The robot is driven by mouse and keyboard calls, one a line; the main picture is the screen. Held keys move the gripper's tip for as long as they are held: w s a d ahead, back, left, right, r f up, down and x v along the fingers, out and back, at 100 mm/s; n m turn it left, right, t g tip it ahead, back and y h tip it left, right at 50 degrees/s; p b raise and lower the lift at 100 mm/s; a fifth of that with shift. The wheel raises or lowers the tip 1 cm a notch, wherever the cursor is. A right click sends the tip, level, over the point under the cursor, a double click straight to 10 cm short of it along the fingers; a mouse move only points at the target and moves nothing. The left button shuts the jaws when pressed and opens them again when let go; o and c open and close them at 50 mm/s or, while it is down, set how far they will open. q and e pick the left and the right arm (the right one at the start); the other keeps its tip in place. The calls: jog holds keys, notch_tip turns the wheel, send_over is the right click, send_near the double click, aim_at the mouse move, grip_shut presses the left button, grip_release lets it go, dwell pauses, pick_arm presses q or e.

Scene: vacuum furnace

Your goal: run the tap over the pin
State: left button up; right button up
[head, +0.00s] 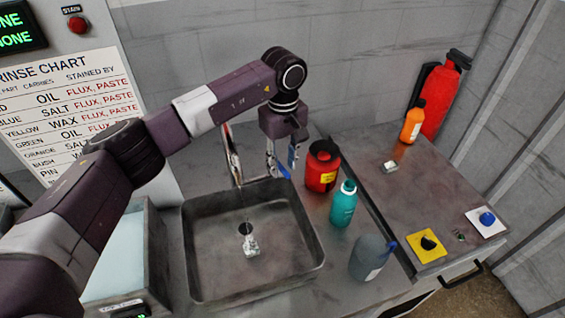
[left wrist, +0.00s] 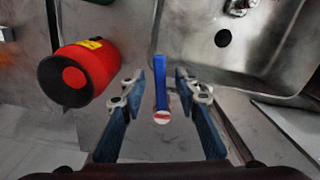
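The pin (head: 251,245) is a small grey metal piece on the floor of the sink (head: 197,270), beside the dark drain hole. It also shows at the top edge of the left wrist view (left wrist: 240,7). The tap (head: 234,165) stands at the sink's back edge; its blue lever (left wrist: 159,80) has a red-and-white cap at its base. My left gripper (head: 280,165) is at the lever behind the sink. In the left wrist view its fingers are apart, one on each side of the lever, with gaps visible. I cannot tell whether water flows. My right gripper is out of view.
A red jar (head: 322,167), a teal bottle (head: 343,205) and a grey bottle (head: 370,258) stand right of the sink. The right counter holds an orange bottle (head: 412,122), a small metal block (head: 390,167), and yellow (head: 426,255) and white pads. A pale-blue bath lies left of the sink.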

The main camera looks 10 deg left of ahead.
aim_at(283, 169)
pick_arm(q)
jog(key=shift+r, duration=0.25)
notch_tip(283, 169, up, 12)
jog(key=shift+f, duration=0.25)
dwell(0.8)
